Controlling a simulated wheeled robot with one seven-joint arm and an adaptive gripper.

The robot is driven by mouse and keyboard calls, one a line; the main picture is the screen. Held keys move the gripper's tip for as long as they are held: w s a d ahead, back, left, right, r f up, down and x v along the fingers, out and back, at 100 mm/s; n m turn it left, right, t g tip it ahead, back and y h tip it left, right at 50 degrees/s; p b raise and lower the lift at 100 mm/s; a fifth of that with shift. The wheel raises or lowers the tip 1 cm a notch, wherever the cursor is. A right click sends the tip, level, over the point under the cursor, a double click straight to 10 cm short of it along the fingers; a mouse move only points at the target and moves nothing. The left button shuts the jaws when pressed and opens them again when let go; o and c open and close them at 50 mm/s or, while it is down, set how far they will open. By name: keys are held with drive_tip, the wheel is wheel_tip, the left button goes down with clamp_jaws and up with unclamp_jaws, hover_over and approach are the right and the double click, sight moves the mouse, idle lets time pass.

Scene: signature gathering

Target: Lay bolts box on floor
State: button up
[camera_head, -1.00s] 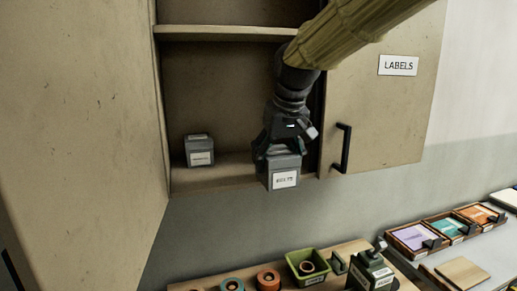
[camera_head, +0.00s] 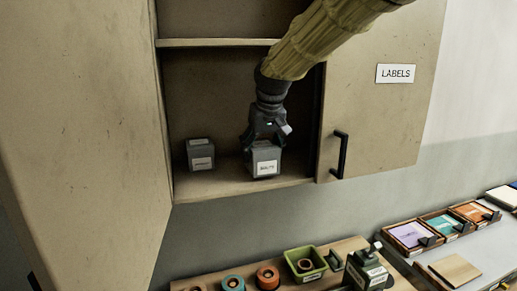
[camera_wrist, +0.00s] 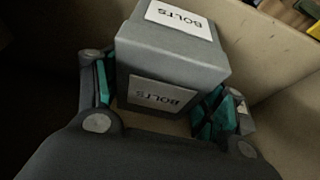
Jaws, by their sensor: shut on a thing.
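The bolts box (camera_head: 266,161) is a grey box with a white label; in the wrist view the label on the box (camera_wrist: 172,55) reads BOLTS. My gripper (camera_head: 263,143) reaches down from above and is shut on it, with a finger on each side. The box is upright inside the open cabinet, at the bottom compartment's floor (camera_head: 225,184), right of the middle. I cannot tell whether its underside touches the floor or hovers just above it.
Another grey labelled box (camera_head: 200,154) stands to the left on the same floor, with a gap between. A shelf board (camera_head: 215,43) is above. The LABELS door (camera_head: 385,110) is at right. A bench (camera_head: 225,275) with a green bin (camera_head: 304,262) lies below.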

drive_tip(key=shift+w+a+r+p, duration=0.15)
drive_tip(key=shift+w+p, duration=0.1)
drive_tip(key=shift+w, duration=0.2)
drive_tip(key=shift+w+a+r+p, duration=0.1)
drive_tip(key=shift+w+p, duration=0.15)
drive_tip(key=shift+w, duration=0.15)
drive_tip(key=shift+w+a+f+p, duration=0.15)
drive_tip(key=shift+w+p, duration=0.2)
drive_tip(key=shift+f+p, duration=0.35)
drive_tip(key=shift+f, duration=0.35)
drive_tip(key=shift+s, duration=0.1)
drive_tip(key=shift+f, duration=0.15)
drive_tip(key=o, duration=1.2)
drive_tip(key=shift+f, duration=0.1)
drive_tip(key=shift+c, duration=0.2)
